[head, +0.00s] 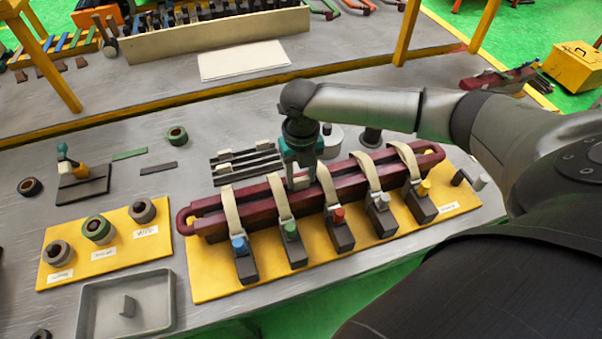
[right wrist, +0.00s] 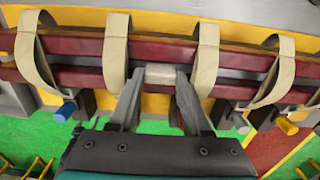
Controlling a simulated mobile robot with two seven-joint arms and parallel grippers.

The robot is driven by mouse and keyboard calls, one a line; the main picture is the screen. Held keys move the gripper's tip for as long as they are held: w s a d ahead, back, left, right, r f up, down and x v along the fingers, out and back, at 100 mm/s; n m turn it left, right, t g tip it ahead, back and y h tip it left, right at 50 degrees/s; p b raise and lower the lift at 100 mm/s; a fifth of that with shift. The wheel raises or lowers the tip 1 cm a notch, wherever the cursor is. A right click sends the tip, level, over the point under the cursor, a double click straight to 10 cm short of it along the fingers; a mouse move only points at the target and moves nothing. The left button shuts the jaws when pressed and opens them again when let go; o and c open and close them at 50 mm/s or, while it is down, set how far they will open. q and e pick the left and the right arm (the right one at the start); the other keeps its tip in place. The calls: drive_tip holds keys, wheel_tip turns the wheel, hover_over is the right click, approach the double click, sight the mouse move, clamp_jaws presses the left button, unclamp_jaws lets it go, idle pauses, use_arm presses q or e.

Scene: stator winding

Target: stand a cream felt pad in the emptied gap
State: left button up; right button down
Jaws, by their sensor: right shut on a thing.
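A long dark red coil (head: 345,187) of two parallel bars lies on a yellow board, wrapped by several cream straps. My right gripper (head: 299,182) points down at the coil, between the second and third straps from the left. In the right wrist view, its two fingers (right wrist: 157,80) are shut on a cream felt pad (right wrist: 160,73). The pad sits at the gap between the two red bars; how deep it stands is hidden. More cream pads (head: 225,169) lie on a dark slatted rack behind the coil. My left gripper is not in view.
Dark blocks with coloured knobs (head: 290,231) stand along the coil's front. A yellow board (head: 73,269) with tape rolls lies at the left. A metal cylinder (head: 332,140) stands behind the coil.

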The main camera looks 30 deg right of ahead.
sight(301, 179)
drive_tip(key=shift+c, duration=1.4)
unclamp_jaws()
wheel_tip(301, 179, up, 15)
drive_tip(key=shift+r+p, duration=0.15)
drive_tip(key=shift+p, duration=0.3)
